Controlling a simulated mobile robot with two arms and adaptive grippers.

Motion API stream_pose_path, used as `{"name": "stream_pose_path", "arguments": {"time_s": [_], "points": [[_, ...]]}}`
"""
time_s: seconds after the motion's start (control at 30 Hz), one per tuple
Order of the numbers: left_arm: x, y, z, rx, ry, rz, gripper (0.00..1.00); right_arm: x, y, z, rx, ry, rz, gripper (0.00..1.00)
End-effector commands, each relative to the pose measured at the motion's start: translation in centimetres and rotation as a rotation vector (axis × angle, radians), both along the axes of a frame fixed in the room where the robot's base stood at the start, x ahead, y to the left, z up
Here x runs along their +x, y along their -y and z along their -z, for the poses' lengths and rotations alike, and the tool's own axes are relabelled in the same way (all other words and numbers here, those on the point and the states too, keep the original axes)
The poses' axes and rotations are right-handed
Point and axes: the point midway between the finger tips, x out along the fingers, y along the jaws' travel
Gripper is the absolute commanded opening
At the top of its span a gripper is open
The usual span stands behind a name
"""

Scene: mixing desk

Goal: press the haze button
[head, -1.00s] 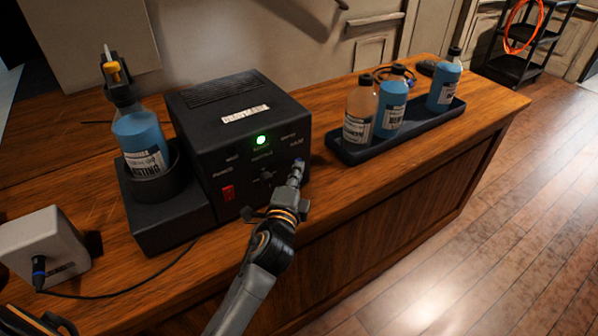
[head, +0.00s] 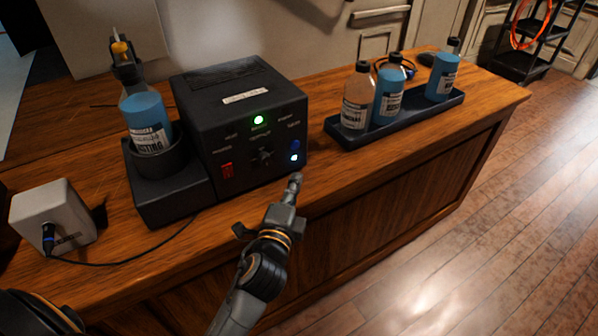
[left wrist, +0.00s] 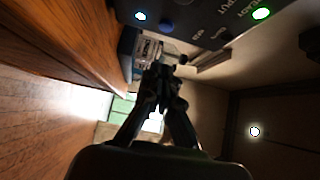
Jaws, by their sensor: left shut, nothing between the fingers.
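The black haze machine (head: 240,120) stands on the wooden desk. Its front panel has a blue button (head: 295,146) at the right, with a small bluish-white light (head: 294,157) glowing just below it. A green lamp (head: 259,120) glows at the top of the panel, and a red switch (head: 227,171) is at the lower left. The blue button (left wrist: 167,27) also shows in the left wrist view, beside the lit light. My left gripper (head: 295,179) is shut and empty, in front of and below the button, apart from the panel. My right gripper is out of view.
A bottle of blue liquid (head: 147,121) sits in a holder left of the machine. A black tray (head: 400,118) with three bottles stands to the right. A grey-white box (head: 52,220) with a cable is at the left. Bare desk lies between machine and tray.

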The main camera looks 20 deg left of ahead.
Motion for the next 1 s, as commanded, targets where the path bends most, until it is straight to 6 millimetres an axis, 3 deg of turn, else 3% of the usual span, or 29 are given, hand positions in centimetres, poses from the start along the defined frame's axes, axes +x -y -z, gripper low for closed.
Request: {"name": "stream_pose_path", "arguments": {"time_s": [0.1,0.23,1.0], "points": [[-1.7,0.2,0.2,-0.001,-0.002,0.000,0.00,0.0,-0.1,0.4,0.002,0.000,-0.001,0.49],[-2.5,0.3,0.1,0.000,0.000,0.000,0.00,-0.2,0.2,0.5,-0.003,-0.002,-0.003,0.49],[-2.7,0.3,0.0,0.000,0.000,0.001,0.00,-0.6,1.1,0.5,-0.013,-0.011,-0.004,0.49]]}}
